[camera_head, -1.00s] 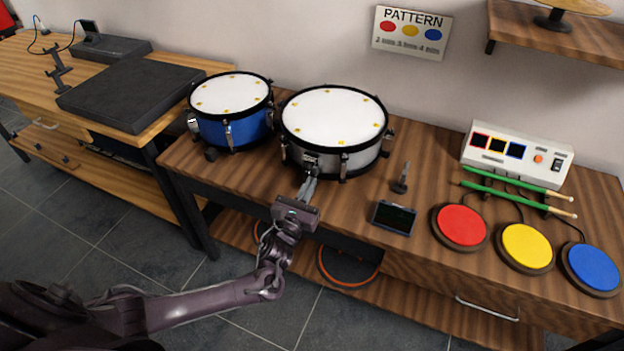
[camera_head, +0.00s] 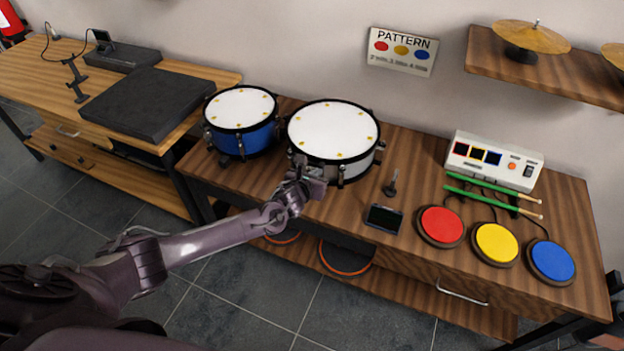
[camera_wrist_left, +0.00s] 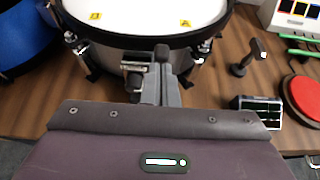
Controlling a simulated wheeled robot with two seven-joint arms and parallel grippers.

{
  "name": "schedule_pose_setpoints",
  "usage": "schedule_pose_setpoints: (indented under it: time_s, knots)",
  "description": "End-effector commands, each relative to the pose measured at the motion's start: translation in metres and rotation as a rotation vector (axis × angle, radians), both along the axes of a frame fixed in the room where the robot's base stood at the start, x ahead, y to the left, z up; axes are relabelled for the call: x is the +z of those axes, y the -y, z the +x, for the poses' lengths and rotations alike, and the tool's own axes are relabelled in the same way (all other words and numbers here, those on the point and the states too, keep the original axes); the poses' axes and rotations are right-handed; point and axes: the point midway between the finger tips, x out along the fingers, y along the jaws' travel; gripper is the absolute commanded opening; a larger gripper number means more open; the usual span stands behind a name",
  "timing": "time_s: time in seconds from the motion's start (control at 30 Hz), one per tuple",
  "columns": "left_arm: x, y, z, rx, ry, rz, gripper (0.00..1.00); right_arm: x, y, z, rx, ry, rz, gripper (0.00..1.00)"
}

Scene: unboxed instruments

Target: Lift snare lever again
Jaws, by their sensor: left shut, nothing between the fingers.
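The silver snare drum (camera_head: 331,128), with a white head and black rims, stands on the wooden table. In the left wrist view its near side (camera_wrist_left: 110,57) shows, with a small metal lever unit (camera_wrist_left: 134,72) on the shell. My left gripper (camera_head: 300,161) is at the drum's front side. In the left wrist view its fingers (camera_wrist_left: 162,60) are shut, with nothing between them, close to the right of the lever unit. I cannot tell whether they touch it. The gripper hides the lever in the head view. My right gripper is not in view.
A blue drum (camera_head: 241,122) stands close to the left. To the right are a small black stand (camera_head: 391,184), a dark screen device (camera_head: 383,218), red (camera_head: 441,226), yellow (camera_head: 495,243) and blue (camera_head: 552,261) pads, green sticks (camera_head: 490,195) and a white control box (camera_head: 494,160).

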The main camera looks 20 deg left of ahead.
Motion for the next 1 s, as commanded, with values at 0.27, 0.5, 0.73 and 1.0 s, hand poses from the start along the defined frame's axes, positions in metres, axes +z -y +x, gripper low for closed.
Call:
schedule_pose_setpoints:
  time_s: [0.27,0.5,0.73,1.0]
  knots:
    - [0.008,0.001,0.014,-0.001,0.004,-0.001,0.00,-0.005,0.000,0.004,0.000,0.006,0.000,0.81]
    - [0.013,0.001,0.020,-0.001,0.006,-0.002,0.00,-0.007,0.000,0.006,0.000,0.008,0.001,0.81]
    - [0.016,0.001,0.022,0.001,0.011,-0.003,0.00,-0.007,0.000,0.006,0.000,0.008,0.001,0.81]
    - [0.019,0.000,0.024,0.002,0.018,-0.005,0.00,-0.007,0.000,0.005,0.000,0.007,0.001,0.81]
